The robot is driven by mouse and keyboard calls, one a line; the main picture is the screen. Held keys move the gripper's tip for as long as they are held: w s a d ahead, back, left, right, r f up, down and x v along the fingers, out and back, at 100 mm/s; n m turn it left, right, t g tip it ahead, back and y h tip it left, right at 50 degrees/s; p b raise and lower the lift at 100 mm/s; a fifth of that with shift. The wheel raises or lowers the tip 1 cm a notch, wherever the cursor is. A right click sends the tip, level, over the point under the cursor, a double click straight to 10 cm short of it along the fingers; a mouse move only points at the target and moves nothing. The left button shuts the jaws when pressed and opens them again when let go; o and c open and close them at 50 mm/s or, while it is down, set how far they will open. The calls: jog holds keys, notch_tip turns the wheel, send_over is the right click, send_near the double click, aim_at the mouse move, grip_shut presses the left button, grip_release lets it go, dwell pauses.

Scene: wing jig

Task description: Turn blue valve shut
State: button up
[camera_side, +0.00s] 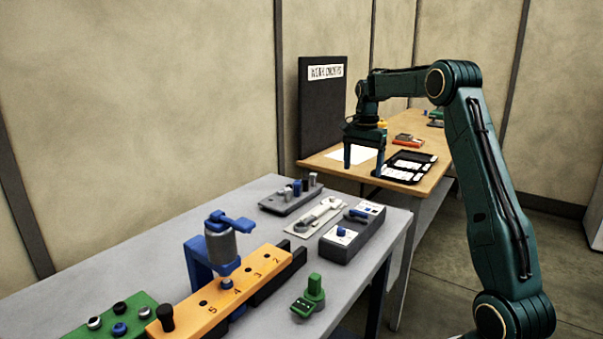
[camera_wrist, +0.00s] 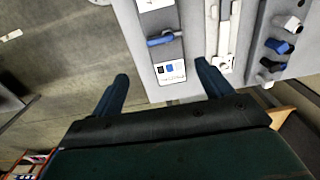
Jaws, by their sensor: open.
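A dark grey box (camera_side: 345,248) with white labels lies on the grey bench and carries a blue lever (camera_side: 358,214) and a blue knob (camera_side: 341,232). I cannot tell for sure which is the valve. My gripper (camera_side: 362,166) is open and empty, pointing down, behind and above the box near the gap between bench and wooden table. In the wrist view my gripper (camera_wrist: 163,72) has its fingers apart, short of the lever.
Beside the box are a pale plate with a light fixture (camera_side: 319,214) and a grey rack with several pegs (camera_side: 291,194). An orange numbered block (camera_side: 222,290), a blue clamp (camera_side: 201,260) and a green part (camera_side: 310,296) stand nearer. A black tray (camera_side: 407,165) lies on the wooden table.

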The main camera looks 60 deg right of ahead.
aim_at(359, 212)
jog(key=shift+f, duration=0.1)
jog(key=shift+f, duration=6.8)
jog(key=shift+c, duration=0.2)
jog(key=c, duration=1)
